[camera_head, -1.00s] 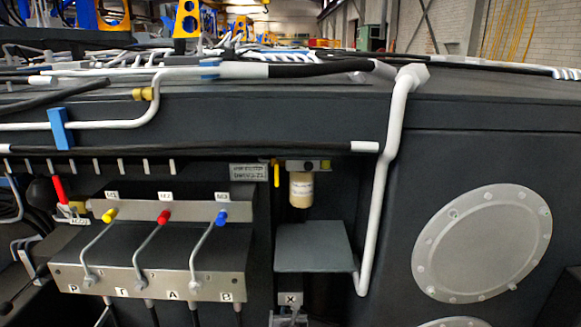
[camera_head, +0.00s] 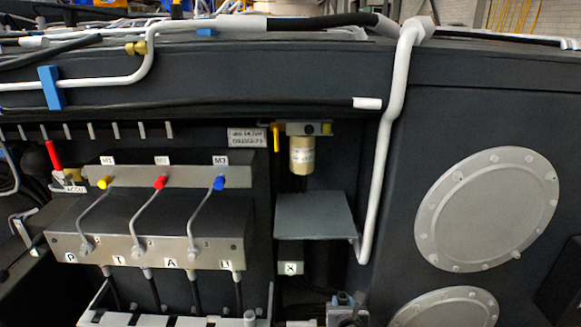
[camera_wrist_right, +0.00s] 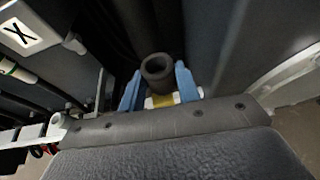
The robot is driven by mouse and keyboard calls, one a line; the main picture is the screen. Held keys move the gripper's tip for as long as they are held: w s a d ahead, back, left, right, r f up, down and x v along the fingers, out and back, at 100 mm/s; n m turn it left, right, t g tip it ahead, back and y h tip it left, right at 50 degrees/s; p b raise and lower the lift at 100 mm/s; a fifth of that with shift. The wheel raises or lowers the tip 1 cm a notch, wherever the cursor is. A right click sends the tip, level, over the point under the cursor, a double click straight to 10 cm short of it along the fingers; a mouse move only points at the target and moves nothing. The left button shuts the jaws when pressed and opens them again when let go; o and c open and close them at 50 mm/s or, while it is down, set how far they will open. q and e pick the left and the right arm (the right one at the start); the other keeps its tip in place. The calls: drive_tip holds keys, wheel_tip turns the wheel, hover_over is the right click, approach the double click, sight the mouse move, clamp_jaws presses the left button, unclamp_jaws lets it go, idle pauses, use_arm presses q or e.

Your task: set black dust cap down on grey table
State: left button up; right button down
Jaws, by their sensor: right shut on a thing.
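The black dust cap (camera_wrist_right: 158,70) is a short dark hollow cylinder with its open end facing the camera in the right wrist view. My right gripper (camera_wrist_right: 160,88) is shut on it, with a blue finger on each side. In the head view my right gripper (camera_head: 346,303) shows only partly at the bottom edge, below the grey table; the cap cannot be made out there. The grey table (camera_head: 315,216) is a small flat plate with a bare top, right of the valve block. My left gripper is not in view.
A cream filter canister (camera_head: 302,155) hangs above the back of the table. A white pipe (camera_head: 388,140) runs down along its right side. The valve block (camera_head: 150,250) with yellow, red and blue caps stands at left. The X label (camera_head: 291,268) sits below the table.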

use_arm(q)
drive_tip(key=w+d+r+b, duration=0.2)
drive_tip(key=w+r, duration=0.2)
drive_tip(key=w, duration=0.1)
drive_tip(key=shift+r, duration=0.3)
use_arm(e)
drive_tip(key=s+d+r, duration=0.5)
drive_tip(key=s, duration=0.3)
drive_tip(key=shift+s+d+n, duration=0.15)
drive_tip(key=shift+s+n, duration=0.15)
drive_tip(key=shift+s, duration=0.05)
